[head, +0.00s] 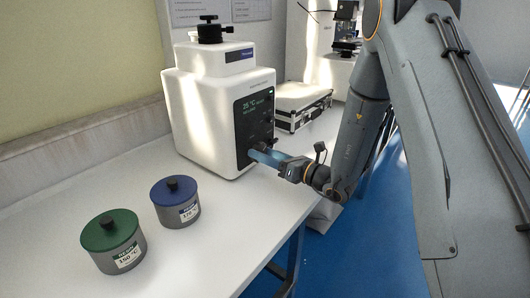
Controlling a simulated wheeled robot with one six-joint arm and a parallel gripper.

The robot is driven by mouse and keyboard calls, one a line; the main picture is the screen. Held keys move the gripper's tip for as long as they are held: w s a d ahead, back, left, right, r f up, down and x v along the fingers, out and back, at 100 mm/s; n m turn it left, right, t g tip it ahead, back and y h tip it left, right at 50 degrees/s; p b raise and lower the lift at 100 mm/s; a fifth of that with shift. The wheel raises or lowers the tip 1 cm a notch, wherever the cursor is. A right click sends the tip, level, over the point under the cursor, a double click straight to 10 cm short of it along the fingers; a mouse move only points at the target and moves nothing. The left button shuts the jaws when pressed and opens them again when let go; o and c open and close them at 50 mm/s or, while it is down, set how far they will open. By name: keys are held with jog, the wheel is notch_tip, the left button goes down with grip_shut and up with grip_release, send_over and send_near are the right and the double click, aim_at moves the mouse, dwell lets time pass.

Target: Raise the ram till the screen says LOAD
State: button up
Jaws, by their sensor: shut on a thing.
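A white tester (205,110) stands on the bench, with a black knob-topped fitting (209,32) on top. Its dark front screen (254,106) shows "25 °C" in green with smaller lines that I cannot read. I do not make out the word LOAD. My gripper (259,153) reaches in from the right to the lower front of the tester. Its bluish fingers are shut on a small dark knob (252,154) there, mostly hidden by the fingers. The ram cannot be told apart in this view.
A green-lidded grey pot (114,243) and a blue-lidded one (176,203) stand at the front left of the white bench (215,222). A silver case (300,104) and another instrument (343,45) are behind, to the right. Blue floor shows beyond the bench edge.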

jog(key=m+p, duration=0.2)
jog(key=m, duration=0.3)
jog(key=shift+m, duration=0.3)
jog(key=m+p, duration=0.1)
jog(key=m, duration=0.3)
jog(key=shift+f+m+p, duration=0.1)
jog(key=shift+m+p, duration=0.2)
jog(key=shift+m, duration=0.1)
jog(key=o, duration=1.1)
jog(key=shift+c, duration=0.2)
jog(key=b+v, duration=0.1)
jog(key=v, duration=0.7)
jog(key=shift+a, duration=0.1)
